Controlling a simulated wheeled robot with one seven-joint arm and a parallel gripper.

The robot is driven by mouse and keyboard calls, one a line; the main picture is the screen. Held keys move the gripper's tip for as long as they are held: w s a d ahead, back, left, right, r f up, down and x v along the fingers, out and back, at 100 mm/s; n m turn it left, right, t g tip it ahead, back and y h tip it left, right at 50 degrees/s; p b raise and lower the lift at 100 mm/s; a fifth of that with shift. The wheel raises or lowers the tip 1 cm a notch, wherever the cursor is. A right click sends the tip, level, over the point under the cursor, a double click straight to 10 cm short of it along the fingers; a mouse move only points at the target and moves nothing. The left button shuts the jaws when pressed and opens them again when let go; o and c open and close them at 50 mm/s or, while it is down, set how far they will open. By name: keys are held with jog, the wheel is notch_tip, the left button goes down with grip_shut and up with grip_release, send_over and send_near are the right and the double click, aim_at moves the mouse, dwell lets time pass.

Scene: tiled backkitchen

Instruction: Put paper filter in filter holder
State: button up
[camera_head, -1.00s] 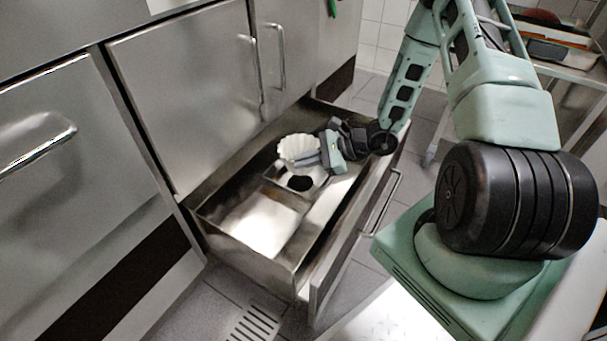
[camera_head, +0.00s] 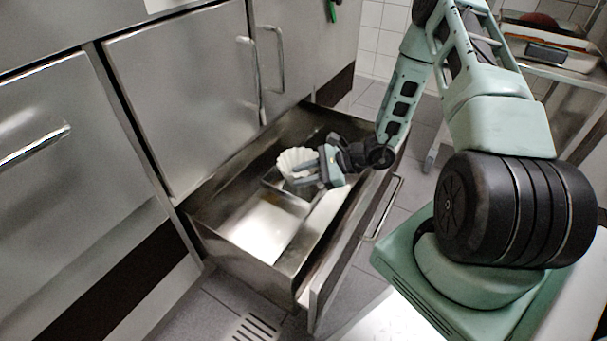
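The white fluted paper filter (camera_head: 294,158) is low over the filter holder inside the open drawer. Its lower part is hidden, so I cannot tell how deep it sits. The filter holder (camera_head: 276,187) looks like a square metal box in the drawer's middle, partly covered by the filter and fingers. My gripper (camera_head: 303,174) reaches in from the right, at the filter's right side. Its two fingers look spread apart, one above the other in the picture. Whether they still touch the paper is too small to tell.
The metal drawer (camera_head: 245,262) is pulled out, with bare floor inside at its near end. Its front panel and handle (camera_head: 383,208) stand on the right. Steel cabinet doors (camera_head: 185,105) rise behind. A steel table (camera_head: 570,80) with trays stands at the upper right.

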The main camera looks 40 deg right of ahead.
jog(key=p+v, duration=0.5)
jog(key=v, duration=0.7)
jog(key=s+a+r+n+g, duration=0.1)
jog(key=a+r+n+g, duration=0.45)
jog(key=a, duration=0.35)
jog(key=s+a+r+n+g, duration=0.1)
jog(key=a+r+n+g, duration=0.3)
jog(key=a+r+n, duration=0.4)
jog(key=s+a+r+n+t+h, duration=0.1)
jog(key=s+a+r+n+h, duration=0.8)
jog(key=s+a+n, duration=0.4)
jog(key=shift+s+a+r+n+h, duration=0.25)
jog(key=shift+s+r+n, duration=0.35)
jog(key=shift+s+n, duration=0.9)
jog(key=shift+w+r+n+t, duration=0.1)
jog(key=shift+w+n+t, duration=0.15)
jog(key=shift+w, duration=0.05)
